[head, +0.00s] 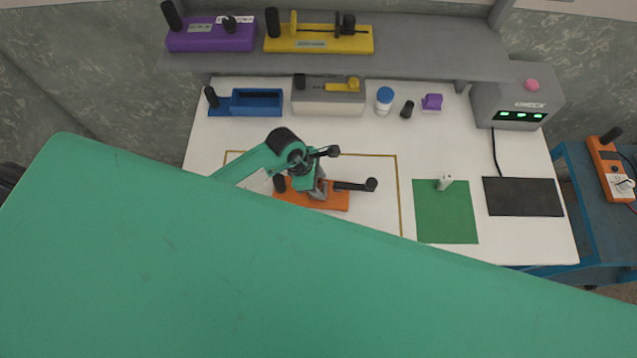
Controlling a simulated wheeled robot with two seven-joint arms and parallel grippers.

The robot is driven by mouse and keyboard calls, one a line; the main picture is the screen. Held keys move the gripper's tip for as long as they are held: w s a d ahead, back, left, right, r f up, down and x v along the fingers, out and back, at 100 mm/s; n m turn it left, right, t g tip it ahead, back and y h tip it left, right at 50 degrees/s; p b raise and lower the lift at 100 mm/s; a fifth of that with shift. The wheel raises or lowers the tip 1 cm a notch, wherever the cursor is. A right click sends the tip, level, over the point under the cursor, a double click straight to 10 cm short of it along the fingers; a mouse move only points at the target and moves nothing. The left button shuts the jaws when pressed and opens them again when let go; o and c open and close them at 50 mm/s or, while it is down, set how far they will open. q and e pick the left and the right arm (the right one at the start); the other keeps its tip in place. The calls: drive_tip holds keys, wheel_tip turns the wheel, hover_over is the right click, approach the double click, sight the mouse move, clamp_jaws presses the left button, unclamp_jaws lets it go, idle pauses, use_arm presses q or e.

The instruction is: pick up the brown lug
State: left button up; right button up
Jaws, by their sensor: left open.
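I cannot make out a lug that is clearly brown. A small dark piece (407,109) stands near the back of the white bench, beside a blue-capped white bottle; its exact colour is hard to tell. My left gripper (325,171) is open above the orange holder (311,195), inside the thin yellow-brown outline on the bench. The gripper hides part of the orange holder, and I cannot tell whether they touch. A black bar with a round knob (357,185) sticks out to the right there. My right gripper is not in view.
Blue (257,102) and grey (328,99) holders stand at the back. Purple (211,37) and yellow (319,39) holders sit on the shelf. A small white piece (445,182) stands on the green mat (445,219). A check box (518,102) is back right. Green foreground hides the front-left bench.

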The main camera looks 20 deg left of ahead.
use_arm(q)
clamp_jaws()
drive_tip(key=shift+r, duration=0.1)
idle(0.3)
